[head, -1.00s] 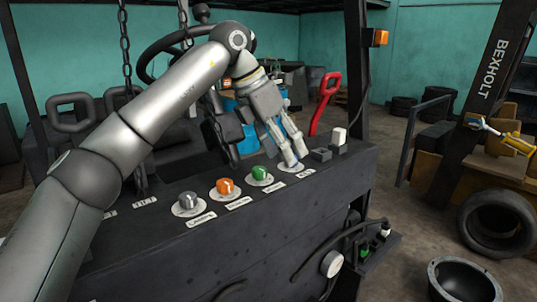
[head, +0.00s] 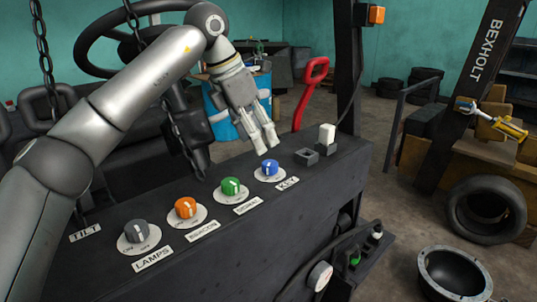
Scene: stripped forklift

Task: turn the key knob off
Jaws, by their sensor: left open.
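The blue key knob (head: 270,167) sits on its round white plate at the right end of a row of knobs on the dark panel, above the "KEY" label (head: 287,183). Its white pointer mark shows on top, but the plate's print is too small to read. My left gripper (head: 264,147) is open and empty, fingers pointing down, just above and behind the blue knob. It appears apart from the knob, which shows in full. My right gripper is not in view.
Left of the key are a green knob (head: 231,187), an orange knob (head: 186,207) and a grey lamps knob (head: 136,231). A socket and white switch (head: 327,134) stand to the right. A red handle (head: 311,88) rises behind. A chain hangs near the arm.

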